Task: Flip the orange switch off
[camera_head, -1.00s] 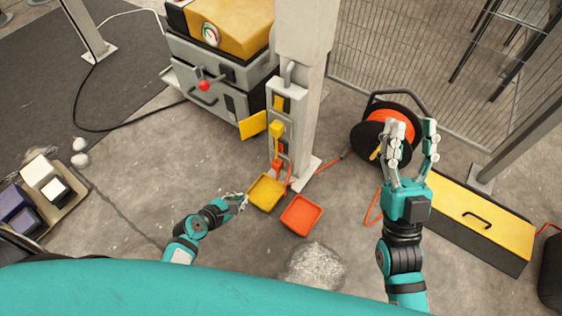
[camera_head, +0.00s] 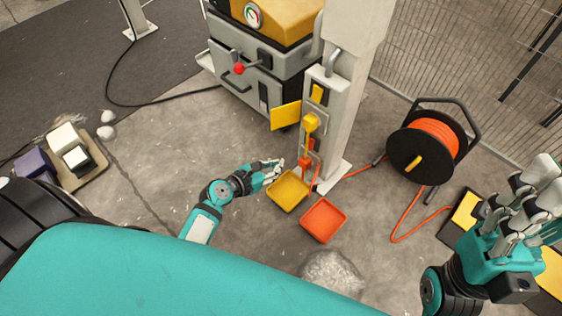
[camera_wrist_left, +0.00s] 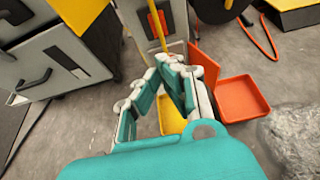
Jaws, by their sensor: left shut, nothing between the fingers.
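The grey column carries a switch panel (camera_head: 316,85) with yellow parts above and a small orange part (camera_head: 305,161) low down, which looks like the orange switch; its position is too small to tell. My left gripper (camera_head: 277,168) is shut and empty, just left of the panel's lower end and above the yellow tray's far edge. In the left wrist view its fingers (camera_wrist_left: 172,75) point toward the panel's base, and an orange flap (camera_wrist_left: 205,65) shows just beyond them, apart or touching I cannot tell. My right gripper (camera_head: 522,205) is open and empty at the right edge.
A yellow tray (camera_head: 288,192) and an orange tray (camera_head: 323,220) lie at the column's foot. An orange cable reel (camera_head: 425,150) stands to the right, its cable running on the floor. A grey machine (camera_head: 262,65) stands behind left.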

